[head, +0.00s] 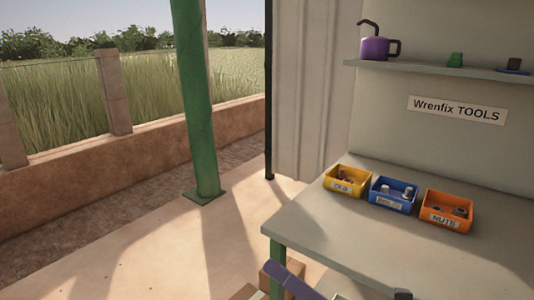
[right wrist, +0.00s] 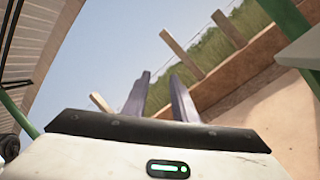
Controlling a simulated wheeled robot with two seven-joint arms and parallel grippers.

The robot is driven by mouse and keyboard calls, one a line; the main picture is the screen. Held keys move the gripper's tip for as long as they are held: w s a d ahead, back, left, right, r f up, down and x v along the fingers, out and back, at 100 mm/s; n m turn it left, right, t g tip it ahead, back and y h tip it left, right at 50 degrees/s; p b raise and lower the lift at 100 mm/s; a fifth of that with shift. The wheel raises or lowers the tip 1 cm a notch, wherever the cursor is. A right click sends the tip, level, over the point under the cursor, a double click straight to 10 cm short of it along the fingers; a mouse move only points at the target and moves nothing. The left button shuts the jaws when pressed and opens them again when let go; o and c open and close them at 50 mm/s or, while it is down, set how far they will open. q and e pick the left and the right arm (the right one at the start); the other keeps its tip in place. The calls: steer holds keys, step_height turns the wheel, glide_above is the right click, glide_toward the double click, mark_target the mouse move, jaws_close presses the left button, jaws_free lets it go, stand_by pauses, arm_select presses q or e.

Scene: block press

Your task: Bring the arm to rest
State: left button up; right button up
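My right gripper (right wrist: 160,77) shows in the right wrist view with its two purple-grey fingers apart and only background between them. In the head view, a purple finger (head: 296,282) of it reaches in at the bottom edge, in front of the table's near corner. The rest of this gripper is mostly cut off by the frame. It holds nothing that I can see. My left gripper is in neither view.
A grey workbench (head: 330,235) carries a yellow bin (head: 347,190), a blue bin (head: 392,204) and an orange bin (head: 446,221). A shelf (head: 430,68) above holds a purple can (head: 375,48). A green post (head: 196,100) stands left. Cardboard boxes (head: 270,280) sit low by the bench.

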steer(key=d+f+m+t+h, duration=0.1)
steer(key=d+f+m+h, duration=0.25)
steer(key=f+m, duration=0.3)
steer(key=s+d+f+m+t+h, duration=0.1)
steer(key=d+f+m+h, duration=0.2)
steer(key=f+m+h, duration=0.35)
steer(key=d+f+m+t+h, duration=0.25)
steer(key=f+m, duration=0.25)
steer(key=m, duration=0.4)
steer(key=s+d+f+m+g+h, duration=0.1)
steer(key=s+d+f+m+g, duration=0.1)
steer(key=s+f+m, duration=0.4)
steer(key=s+d+f+m+g+h, duration=0.2)
steer(key=s+f+m+g, duration=0.3)
steer(key=s+f, duration=0.4)
step_height(320, 180, down, 2)
steer(key=shift+s+d+f+m, duration=0.2)
steer(key=shift+s+d+m, duration=0.1)
steer(key=shift+d+m, duration=0.25)
steer(key=shift+g, duration=0.25)
